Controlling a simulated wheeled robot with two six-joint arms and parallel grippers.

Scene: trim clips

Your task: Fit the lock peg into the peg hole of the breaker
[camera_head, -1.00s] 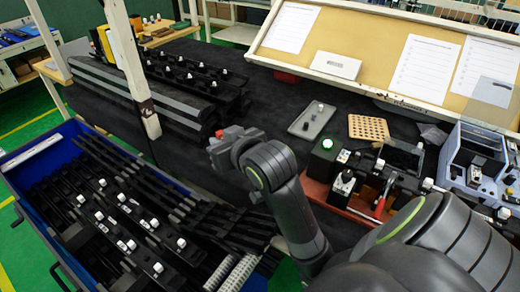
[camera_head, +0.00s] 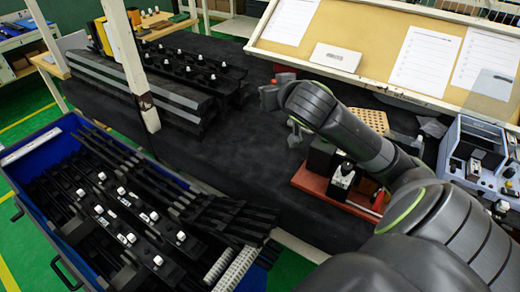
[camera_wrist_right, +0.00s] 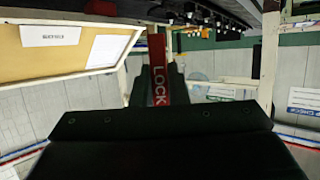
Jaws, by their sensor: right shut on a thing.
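The lock peg (camera_wrist_right: 158,75) is a red bar with white "LOCK" lettering in the right wrist view. My right gripper (camera_wrist_right: 158,88) is shut on it, with dark fingers on both sides. In the head view my right gripper (camera_head: 269,97) is above the dark table, left of the tray and short of the sloping board. The peg is too small to make out clearly there. I cannot tell for sure which device is the breaker, and its peg hole does not show. My left gripper is out of view.
A red base (camera_head: 318,180) with black parts stands partly behind my right arm. A grey-blue device (camera_head: 470,150) is at the right. A perforated tan block (camera_head: 370,119) lies behind the arm. A blue bin (camera_head: 62,135) of black strips is at left. The table's middle is clear.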

